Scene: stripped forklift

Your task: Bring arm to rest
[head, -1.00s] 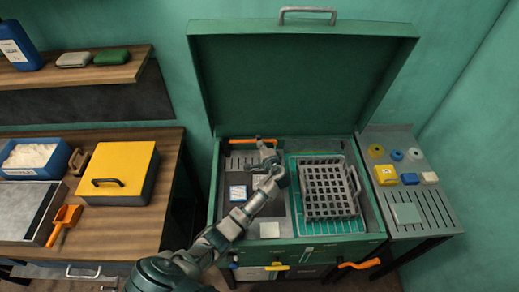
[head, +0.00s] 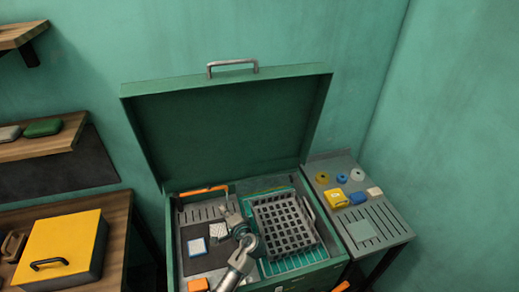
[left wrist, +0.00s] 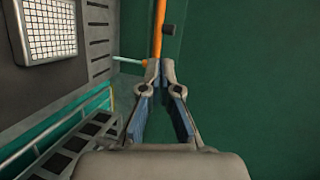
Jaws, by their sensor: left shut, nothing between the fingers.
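My left gripper (head: 226,203) is over the inside of the open green chest (head: 172,235), left of the grey basket (head: 268,222). In the left wrist view its two fingers (left wrist: 160,66) come together at the tips, with nothing between them. An orange bar (head: 204,190) lies at the back left of the chest; an orange rod (left wrist: 159,28) shows just beyond the fingertips in the wrist view. I cannot tell whether they touch. My right gripper is not in view.
The raised lid (head: 230,130) stands behind the chest. A side table (head: 378,214) with several small blocks and rings is at right. A yellow box (head: 62,245) sits on a wooden table at left. A white-and-blue card (head: 197,247) lies in the chest.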

